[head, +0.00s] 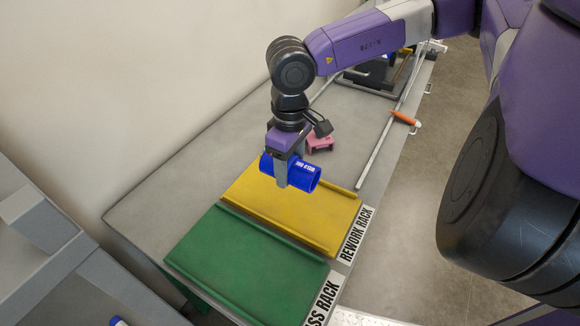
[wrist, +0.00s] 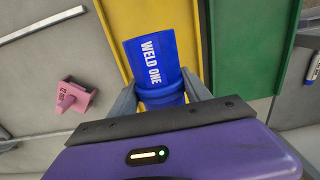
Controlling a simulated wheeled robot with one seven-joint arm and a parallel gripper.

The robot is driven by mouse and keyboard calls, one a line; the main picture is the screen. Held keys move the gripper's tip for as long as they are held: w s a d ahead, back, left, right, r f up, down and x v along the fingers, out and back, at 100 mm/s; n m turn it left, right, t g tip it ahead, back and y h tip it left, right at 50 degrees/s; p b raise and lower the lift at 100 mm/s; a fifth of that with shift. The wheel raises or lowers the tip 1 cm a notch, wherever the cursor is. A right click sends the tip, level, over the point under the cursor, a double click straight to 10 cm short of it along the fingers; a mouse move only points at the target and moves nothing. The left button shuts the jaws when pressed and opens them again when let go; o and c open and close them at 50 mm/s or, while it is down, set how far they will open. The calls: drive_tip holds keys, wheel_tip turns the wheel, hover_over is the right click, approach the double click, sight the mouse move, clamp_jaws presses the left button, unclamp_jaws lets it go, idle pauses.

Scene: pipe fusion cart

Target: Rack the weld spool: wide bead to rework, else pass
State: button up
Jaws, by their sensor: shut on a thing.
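My gripper (head: 285,171) is shut on the blue weld spool (head: 305,175), a short pipe with white lettering. In the wrist view the spool (wrist: 151,58) reads "WELD ONE" and sits between the two fingers, with a raised ring near them. I cannot judge the bead's width here. The spool is held above the yellow rework rack (head: 310,218), toward its far side. The green pass rack (head: 240,262) lies beside it, nearer the camera, and is empty. The yellow rack shows nothing lying on it.
A pink block-like piece (head: 320,143) stands on the grey table behind the spool. An orange-handled tool (head: 405,118) lies by the table's right edge. A dark machine (head: 375,75) is at the far end. A pale rail (head: 380,150) runs along the right side.

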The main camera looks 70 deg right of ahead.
drive_tip(key=shift+f+b, duration=3.55)
drive_tip(key=shift+f, duration=0.15)
drive_tip(key=shift+f+b, duration=0.25)
drive_tip(key=shift+b, duration=0.1)
drive_tip(key=o, duration=1.6)
drive_tip(key=shift+r, duration=3.9)
